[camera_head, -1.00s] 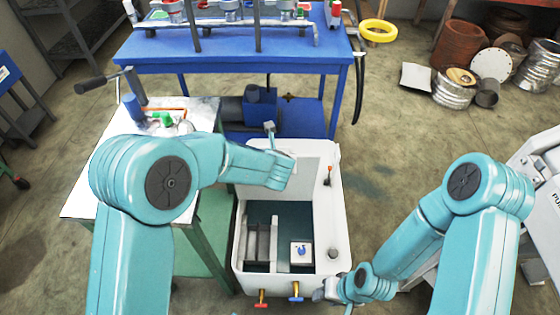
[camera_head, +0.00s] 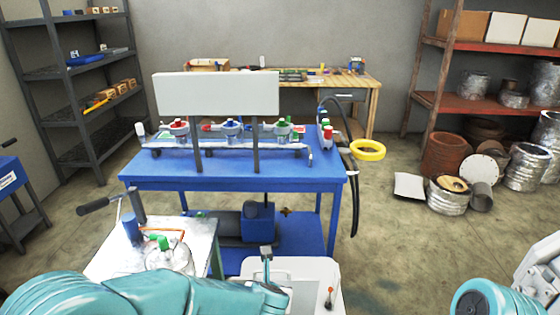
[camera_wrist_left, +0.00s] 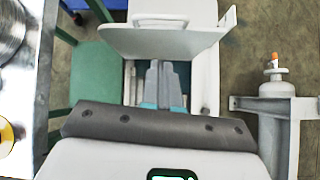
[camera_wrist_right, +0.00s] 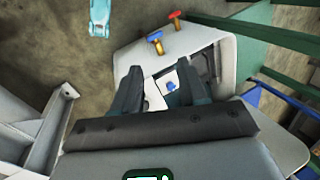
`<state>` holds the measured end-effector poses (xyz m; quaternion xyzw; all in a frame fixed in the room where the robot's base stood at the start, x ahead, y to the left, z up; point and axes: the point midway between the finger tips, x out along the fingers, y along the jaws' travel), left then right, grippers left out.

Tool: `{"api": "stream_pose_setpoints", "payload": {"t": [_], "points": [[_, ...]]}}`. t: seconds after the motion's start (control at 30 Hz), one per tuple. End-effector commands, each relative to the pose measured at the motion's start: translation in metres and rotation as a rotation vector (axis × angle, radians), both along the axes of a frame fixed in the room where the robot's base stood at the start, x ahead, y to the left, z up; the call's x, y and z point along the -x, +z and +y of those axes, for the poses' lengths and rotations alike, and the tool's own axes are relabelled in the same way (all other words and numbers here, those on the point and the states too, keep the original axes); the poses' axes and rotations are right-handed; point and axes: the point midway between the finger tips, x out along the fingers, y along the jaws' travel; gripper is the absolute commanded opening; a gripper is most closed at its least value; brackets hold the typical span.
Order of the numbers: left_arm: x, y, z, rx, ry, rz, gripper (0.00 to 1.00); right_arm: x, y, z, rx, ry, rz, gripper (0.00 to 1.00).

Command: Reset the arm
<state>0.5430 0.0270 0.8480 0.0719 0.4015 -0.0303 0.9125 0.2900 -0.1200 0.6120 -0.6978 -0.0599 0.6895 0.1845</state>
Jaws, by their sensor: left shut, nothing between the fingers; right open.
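My left arm (camera_head: 170,296) crosses the lower left of the head view, its wrist over the near side of a white box-like unit (camera_head: 315,268). In the left wrist view my left gripper (camera_wrist_left: 165,88) has its fingers together and empty, in front of the unit's raised white lid (camera_wrist_left: 160,42).
Shelves and metal cans line the sides.

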Motion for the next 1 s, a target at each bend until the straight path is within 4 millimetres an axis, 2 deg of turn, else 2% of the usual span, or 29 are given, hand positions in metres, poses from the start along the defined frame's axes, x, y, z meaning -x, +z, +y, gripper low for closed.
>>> {"api": "stream_pose_setpoints", "payload": {"t": [0.07, 0.17, 0.2, 0.27, 0.3, 0.4, 0.5, 0.6, 0.7, 1.0], "points": [[0.007, -0.029, 0.023, -0.182, -0.193, 0.044, 0.0, 0.0, 0.007, 0.0, 0.0, 0.0, 0.0, 0.43], [0.031, -0.079, 0.055, -0.48, -0.613, 0.121, 0.0, 0.0, 0.016, 0.0, 0.0, 0.0, 0.0, 0.43], [0.046, -0.101, 0.067, -0.589, -0.813, 0.151, 0.0, 0.0, 0.02, 0.0, 0.0, 0.0, 0.0, 0.43], [0.076, -0.13, 0.081, -0.724, -1.129, 0.178, 0.0, 0.0, 0.025, 0.0, 0.0, 0.0, 0.0, 0.43], [0.098, -0.146, 0.087, -0.791, -1.339, 0.179, 0.0, 0.0, 0.028, 0.0, 0.0, 0.0, 0.0, 0.43], [0.155, -0.175, 0.096, -0.892, -1.823, 0.11, 0.0, 0.0, 0.035, 0.0, 0.0, 0.0, 0.0, 0.43], [0.205, -0.189, 0.097, -0.929, -2.188, -0.033, 0.0, 0.0, 0.039, 0.0, 0.0, 0.0, 0.0, 0.43], [0.237, -0.193, 0.095, -0.94, -2.404, -0.174, 0.0, 0.0, 0.041, 0.0, 0.0, 0.0, 0.0, 0.43], [0.252, -0.195, 0.093, -0.948, -2.503, -0.26, 0.0, 0.0, 0.042, 0.0, 0.0, 0.0, 0.0, 0.43], [0.253, -0.195, 0.093, -0.956, -2.522, -0.279, 0.0, 0.0, 0.041, 0.0, 0.0, 0.0, 0.0, 0.43]]}}
